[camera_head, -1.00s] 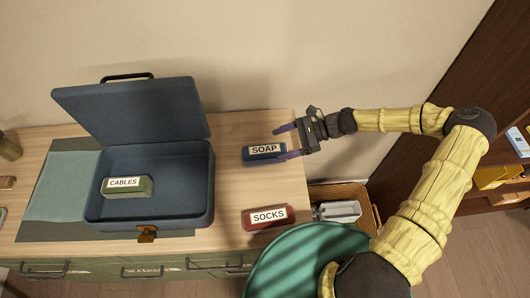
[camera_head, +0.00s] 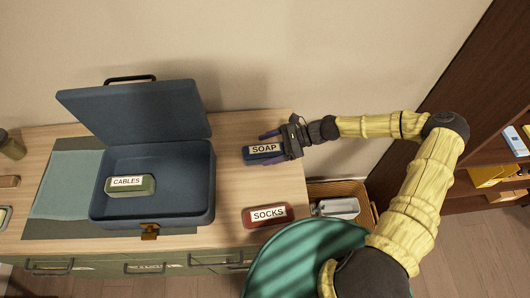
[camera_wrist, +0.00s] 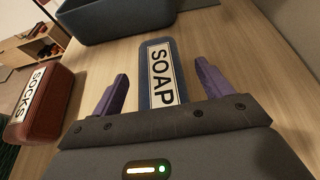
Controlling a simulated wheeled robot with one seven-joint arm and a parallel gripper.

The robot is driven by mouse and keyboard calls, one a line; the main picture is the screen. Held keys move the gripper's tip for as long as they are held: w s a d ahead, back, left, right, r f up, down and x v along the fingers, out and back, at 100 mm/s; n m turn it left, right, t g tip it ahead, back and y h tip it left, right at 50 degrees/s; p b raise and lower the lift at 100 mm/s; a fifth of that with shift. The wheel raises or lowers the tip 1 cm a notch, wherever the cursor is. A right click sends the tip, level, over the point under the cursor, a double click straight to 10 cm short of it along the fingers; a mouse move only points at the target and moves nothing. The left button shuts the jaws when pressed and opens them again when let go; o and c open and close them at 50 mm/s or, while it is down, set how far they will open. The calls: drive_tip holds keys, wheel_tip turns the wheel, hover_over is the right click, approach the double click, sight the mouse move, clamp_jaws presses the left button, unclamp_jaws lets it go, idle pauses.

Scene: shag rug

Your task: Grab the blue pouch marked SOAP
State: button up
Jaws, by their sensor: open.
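The blue pouch marked SOAP (camera_head: 263,159) lies on the wooden dresser top, right of the open case. In the wrist view the SOAP pouch (camera_wrist: 158,62) lies lengthwise between my two purple fingers, its near end reaching the palm edge. My gripper (camera_head: 268,148) is open around the pouch's right part; in the wrist view my gripper (camera_wrist: 158,82) shows a gap on each side of the pouch. I cannot tell whether a finger touches it.
A red SOCKS pouch (camera_head: 267,216) lies near the front edge. The open blue case (camera_head: 180,211) holds a green CABLES pouch (camera_head: 130,186). A wicker basket (camera_head: 368,214) stands right of the dresser. The wall is close behind.

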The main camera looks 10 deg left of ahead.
sight(269, 148)
drive_tip(key=c, duration=1.1)
drive_tip(key=shift+c, duration=0.2)
drive_tip(key=shift+r, duration=0.15)
wheel_tip(269, 148, up, 10)
drive_tip(key=b, duration=0.2)
